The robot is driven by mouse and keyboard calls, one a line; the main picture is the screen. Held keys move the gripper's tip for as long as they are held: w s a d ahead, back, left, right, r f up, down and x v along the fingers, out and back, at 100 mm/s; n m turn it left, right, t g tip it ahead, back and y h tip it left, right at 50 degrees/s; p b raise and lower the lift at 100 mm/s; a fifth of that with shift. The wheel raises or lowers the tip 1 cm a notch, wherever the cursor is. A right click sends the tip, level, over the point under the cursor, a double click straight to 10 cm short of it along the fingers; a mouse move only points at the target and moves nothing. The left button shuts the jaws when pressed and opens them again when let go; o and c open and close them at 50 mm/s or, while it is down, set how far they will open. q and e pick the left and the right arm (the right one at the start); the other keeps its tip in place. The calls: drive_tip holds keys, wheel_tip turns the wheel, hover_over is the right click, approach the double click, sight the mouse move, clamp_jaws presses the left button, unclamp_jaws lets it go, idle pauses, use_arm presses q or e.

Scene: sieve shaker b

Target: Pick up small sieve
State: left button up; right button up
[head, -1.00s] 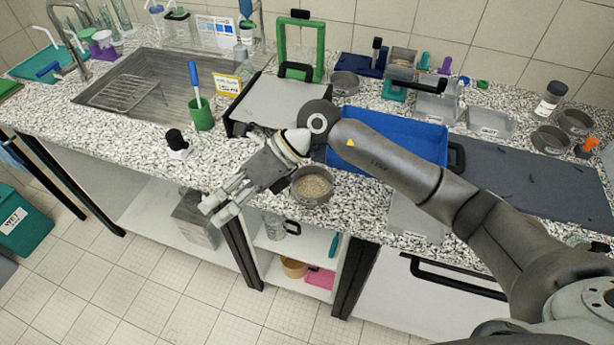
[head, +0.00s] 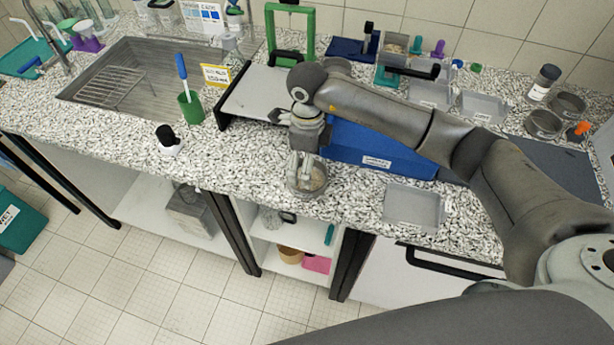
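A small round metal sieve (head: 319,183) with beige grainy material in it stands at the front edge of the speckled counter. My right gripper (head: 302,178) points down at its left part, with the fingers over or at the rim and partly covering it. I cannot tell whether the fingers touch the sieve or how far apart they are. Other round metal sieves or pans stand at the back right (head: 543,123), (head: 568,105), and one at the back (head: 336,66) is partly hidden by my arm. My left gripper is not in view.
A blue tray (head: 375,160) lies just right of the gripper, with a clear shallow tray (head: 412,207) in front of it.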

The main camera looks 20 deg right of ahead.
drive_tip(key=f+p, duration=0.1)
drive_tip(key=f, duration=0.1)
drive_tip(key=f+p, duration=0.1)
drive_tip(key=f, duration=0.1)
drive_tip(key=shift+s+a+f, duration=0.1)
drive_tip(key=shift+s, duration=0.1)
drive_tip(key=shift+w+f, duration=0.1)
drive_tip(key=shift+f, duration=0.25)
drive_tip(key=shift+c, duration=0.4)
drive_tip(key=c, duration=0.7)
